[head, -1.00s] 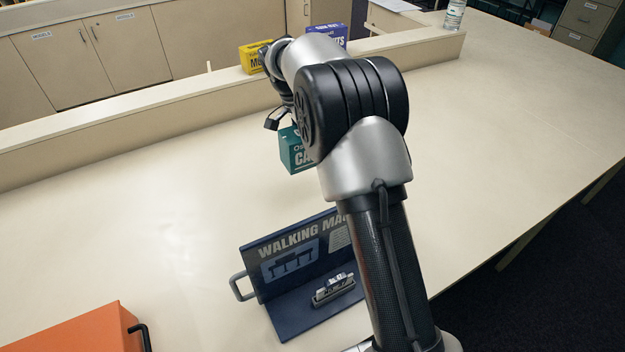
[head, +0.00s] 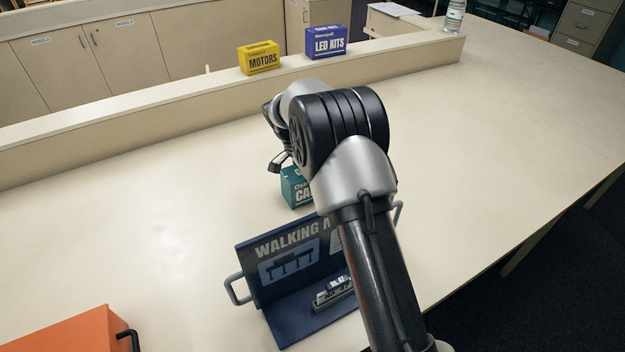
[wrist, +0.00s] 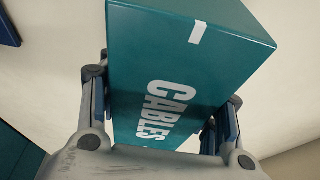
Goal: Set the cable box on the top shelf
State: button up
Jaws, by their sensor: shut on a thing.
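The teal cable box (head: 296,190) is partly hidden behind my arm in the head view. In the wrist view the box (wrist: 190,70), lettered CABLES, fills the space between the fingers. My gripper (wrist: 160,110) is shut on it, one finger on each side. In the head view my gripper (head: 280,160) is mostly hidden by my wrist. The box is in front of the raised ledge, behind the walking machine board; its height above the table is unclear. The long raised ledge (head: 130,105) at the back has a flat top, likely the top shelf.
A yellow MOTORS box (head: 259,58) and a blue LED KITS box (head: 326,41) stand on the ledge. A bottle (head: 454,15) is at its right end. The dark blue walking machine board (head: 290,260) and an orange case (head: 70,335) are nearer. The ledge's left part is clear.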

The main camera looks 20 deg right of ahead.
jog(key=o, duration=0.9)
jog(key=shift+f, duration=0.15)
jog(key=shift+c, duration=0.2)
jog(key=o, duration=0.5)
jog(key=shift+c, duration=0.2)
jog(key=shift+r, duration=0.2)
